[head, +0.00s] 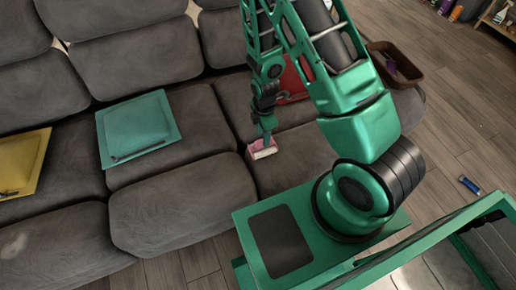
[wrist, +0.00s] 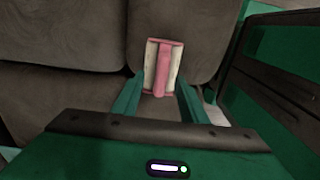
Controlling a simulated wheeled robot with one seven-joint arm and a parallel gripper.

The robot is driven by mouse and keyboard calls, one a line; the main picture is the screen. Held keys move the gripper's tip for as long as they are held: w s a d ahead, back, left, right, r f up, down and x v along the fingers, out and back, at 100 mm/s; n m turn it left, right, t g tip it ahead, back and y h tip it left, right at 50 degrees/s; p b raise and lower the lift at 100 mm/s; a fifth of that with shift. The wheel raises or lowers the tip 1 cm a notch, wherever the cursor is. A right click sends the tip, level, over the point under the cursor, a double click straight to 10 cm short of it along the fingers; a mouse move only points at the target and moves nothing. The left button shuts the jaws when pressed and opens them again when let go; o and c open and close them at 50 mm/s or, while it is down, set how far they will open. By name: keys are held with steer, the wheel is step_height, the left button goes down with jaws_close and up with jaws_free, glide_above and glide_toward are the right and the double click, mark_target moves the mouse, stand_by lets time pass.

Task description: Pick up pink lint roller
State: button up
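The pink lint roller (head: 264,150), pink with pale cream sides, lies on the grey sofa seat near the front of a cushion in the head view. It also shows in the wrist view (wrist: 163,68), upper middle, with a pink bar running down its centre. My gripper (head: 267,136) points down right over it. In the wrist view my gripper's two green fingers (wrist: 161,85) are spread apart, with their tips at the roller's left and right sides. I cannot tell whether they touch it.
A teal cushion (head: 138,127) and a yellow cushion (head: 22,163) lie on the sofa (head: 180,205) to the left. A red item (head: 293,82) is behind my arm. A brown bin (head: 408,66) stands beyond the sofa's right end. A blue item (head: 469,185) lies on the wooden floor.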

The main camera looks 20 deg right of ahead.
steer(key=shift+s+f, duration=0.1)
steer(key=shift+f, duration=2.05)
jaws_close()
